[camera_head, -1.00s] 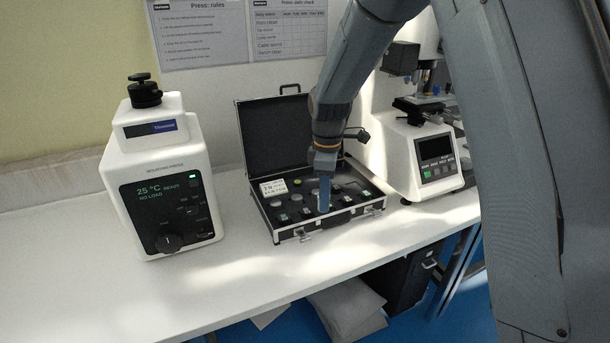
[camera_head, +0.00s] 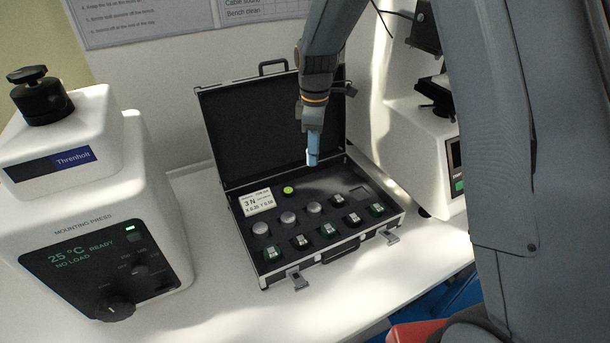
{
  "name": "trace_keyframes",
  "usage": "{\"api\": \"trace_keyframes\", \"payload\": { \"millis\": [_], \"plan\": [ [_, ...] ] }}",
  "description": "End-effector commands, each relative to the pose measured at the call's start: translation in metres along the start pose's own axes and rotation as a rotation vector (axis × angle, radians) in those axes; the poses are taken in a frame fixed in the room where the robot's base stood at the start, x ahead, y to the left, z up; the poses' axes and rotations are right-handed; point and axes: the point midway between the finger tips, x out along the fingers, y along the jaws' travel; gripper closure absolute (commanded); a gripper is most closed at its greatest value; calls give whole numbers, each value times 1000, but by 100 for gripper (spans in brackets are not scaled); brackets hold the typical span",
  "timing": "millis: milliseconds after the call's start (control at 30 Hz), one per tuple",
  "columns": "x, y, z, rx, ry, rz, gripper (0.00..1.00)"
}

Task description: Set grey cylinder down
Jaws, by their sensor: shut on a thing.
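My gripper (camera_head: 312,156) has blue fingers pointing down and is shut. It is above the back part of an open black case (camera_head: 342,250) with metal edges. A small pale tip shows at the fingertips. I take it to be the grey cylinder, mostly hidden by the fingers. Several grey round pieces sit in the case's dark insert, among them one grey disc (camera_head: 288,218) and another grey disc (camera_head: 314,208). Whether the held piece touches the insert cannot be told, but it looks raised.
A white mounting press (camera_head: 75,220) stands at left. A white tester (camera_head: 415,150) stands at right, partly behind my arm. The case's raised lid (camera_head: 250,130) is close behind my gripper. Darker blocks with pale tops fill the case's front row. Bench in front is clear.

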Motion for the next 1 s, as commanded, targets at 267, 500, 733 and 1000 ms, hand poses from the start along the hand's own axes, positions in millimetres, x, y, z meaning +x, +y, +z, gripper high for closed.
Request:
{"api": "trace_keyframes", "payload": {
  "millis": [267,500,733,1000],
  "plan": [
    [38,-1,-1,-3,-1,-2,99],
    [65,-2,0,-1,-2,-4,99],
    [82,0,1,1,0,-1,99],
    [84,0,1,1,0,-1,99]
  ]
}}
